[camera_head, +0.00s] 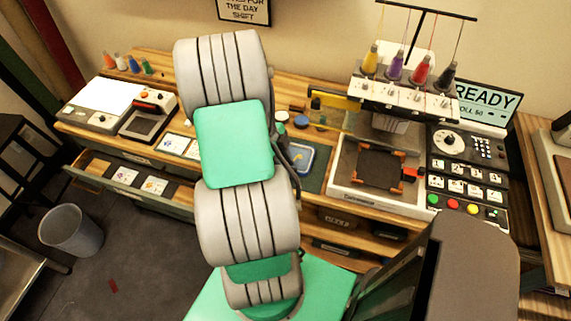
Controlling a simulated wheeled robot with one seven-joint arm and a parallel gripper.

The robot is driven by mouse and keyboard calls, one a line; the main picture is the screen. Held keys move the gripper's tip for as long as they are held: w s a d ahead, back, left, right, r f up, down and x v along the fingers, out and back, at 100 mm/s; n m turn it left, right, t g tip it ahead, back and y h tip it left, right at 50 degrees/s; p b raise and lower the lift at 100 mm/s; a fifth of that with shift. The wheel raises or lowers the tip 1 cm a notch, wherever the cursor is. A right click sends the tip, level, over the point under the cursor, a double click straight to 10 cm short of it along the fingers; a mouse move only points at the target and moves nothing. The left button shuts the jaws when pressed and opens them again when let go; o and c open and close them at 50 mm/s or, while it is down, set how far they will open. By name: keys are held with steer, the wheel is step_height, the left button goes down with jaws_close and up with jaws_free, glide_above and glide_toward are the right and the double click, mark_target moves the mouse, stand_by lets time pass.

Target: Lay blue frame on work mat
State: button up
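The blue frame (307,163) shows just right of my arm, a rounded blue rim around a pale centre. It appears over the dark green work mat (318,180); my arm hides its left part. I cannot tell whether it rests on the mat or is held above it. Dark parts of my gripper (288,160) show at the frame's left edge, mostly hidden behind my arm. The fingertips cannot be made out, so I cannot tell whether they are open or shut on the frame.
An embroidery machine (345,195) with a dark, orange-cornered frame (380,170) stands to the right. A control panel (465,165) is beside it. A blue round item (301,122) lies behind the mat.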

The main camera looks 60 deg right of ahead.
steer(key=d+b+v, duration=0.1)
steer(key=b+v, duration=0.1)
steer(key=v, duration=1)
steer(key=w+a+r+n+t+h, duration=0.1)
steer(key=w+a+r+n+t, duration=0.15)
steer(key=w+a+n, duration=0.3)
steer(key=w+a+r+n+t, duration=0.1)
steer(key=w+a+n, duration=0.1)
steer(key=a+n, duration=0.7)
steer(key=w+a+r+n+t+y, duration=0.1)
steer(key=w+a+r+n+t, duration=0.1)
steer(key=a+n, duration=0.8)
steer(key=w+a+r+n+t, duration=0.2)
steer(key=a+n, duration=0.8)
steer(key=shift+w+a+y, duration=0.15)
steer(key=shift+a+y, duration=0.1)
steer(key=shift+y, duration=0.05)
steer(key=shift+t, duration=0.25)
